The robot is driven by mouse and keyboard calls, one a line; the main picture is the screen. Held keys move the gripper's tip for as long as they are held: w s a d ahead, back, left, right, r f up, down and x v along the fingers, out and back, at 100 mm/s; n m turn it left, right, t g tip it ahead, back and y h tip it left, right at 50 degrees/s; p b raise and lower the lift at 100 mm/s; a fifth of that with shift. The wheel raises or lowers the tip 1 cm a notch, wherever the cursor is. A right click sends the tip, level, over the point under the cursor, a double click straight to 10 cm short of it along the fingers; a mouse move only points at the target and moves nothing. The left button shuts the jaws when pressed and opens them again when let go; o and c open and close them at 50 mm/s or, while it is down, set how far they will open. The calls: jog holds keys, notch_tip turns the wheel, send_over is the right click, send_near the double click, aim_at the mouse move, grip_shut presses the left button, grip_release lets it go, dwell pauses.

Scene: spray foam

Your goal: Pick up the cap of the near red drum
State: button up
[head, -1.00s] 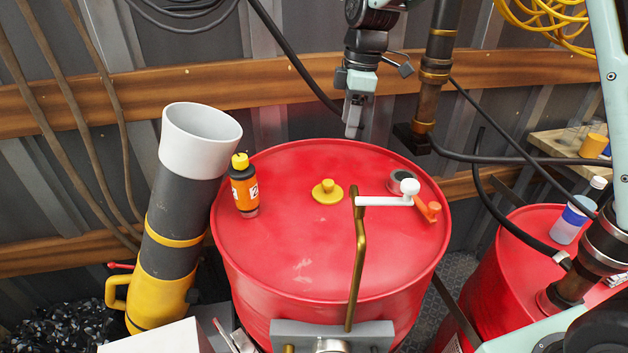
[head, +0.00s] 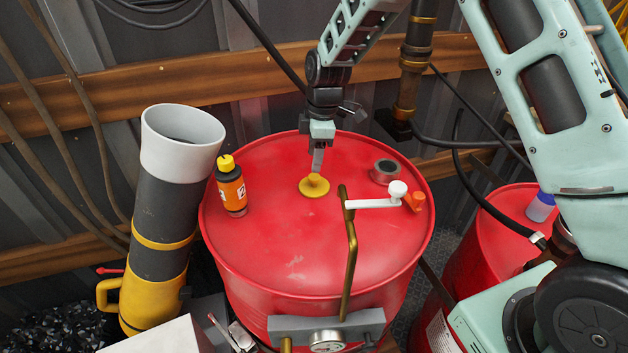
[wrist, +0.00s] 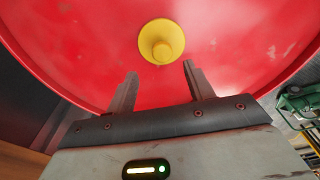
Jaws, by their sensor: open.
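The near red drum (head: 290,239) stands upright in the middle of the head view. Its yellow cap (head: 314,188), a round disc with a raised knob, sits on the drum's top. My gripper (head: 318,172) is right above and behind the cap in the head view. In the wrist view the cap (wrist: 161,41) lies beyond the fingertips, centred between them. My gripper (wrist: 160,75) is open there with nothing between its fingers. The head view does not clearly show whether a finger touches the knob.
A brass crank (head: 350,262) with a white handle rises in front. A second red drum (head: 476,250) stands at right.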

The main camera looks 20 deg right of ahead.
aim_at(314, 176)
jog(key=shift+s+f+p, duration=0.15)
jog(key=shift+f+p, duration=0.45)
jog(key=shift+p, duration=0.05)
jog(key=shift+a+f+p, duration=0.1)
jog(key=shift+f+p, duration=0.85)
jog(key=shift+f, duration=1.15)
jog(key=c, duration=1)
